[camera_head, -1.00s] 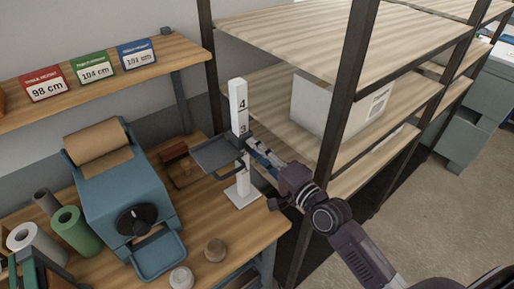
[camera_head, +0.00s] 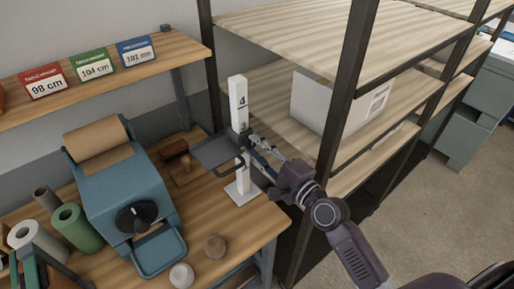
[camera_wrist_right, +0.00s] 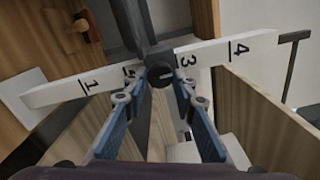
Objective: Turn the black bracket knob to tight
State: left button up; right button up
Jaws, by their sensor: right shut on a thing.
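The black bracket knob (camera_wrist_right: 161,76) is a small round knob on the black bracket of the white numbered post (camera_head: 237,105), which stands upright on the bench. In the right wrist view the post (camera_wrist_right: 262,42) shows the marks 1, 3 and 4, with another mark partly hidden by a fingertip. The bracket holds a dark grey tray (camera_head: 215,152) to the left of the post. My right gripper (camera_head: 252,143) reaches the post from the right. In the wrist view its two blue fingers (camera_wrist_right: 160,88) are shut on the knob, one on each side. My left gripper is not in view.
The wooden bench (camera_head: 225,239) carries a blue paper dispenser (camera_head: 120,190) with a black dial, rolls and two round knobs. A wooden shelf rack (camera_head: 305,50) with dark posts stands close right of my right gripper. A white box (camera_head: 340,108) sits on it.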

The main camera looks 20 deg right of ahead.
jog(key=shift+r, duration=0.1)
jog(key=o, duration=1.1)
jog(key=shift+o, duration=0.2)
jog(key=v, duration=1.2)
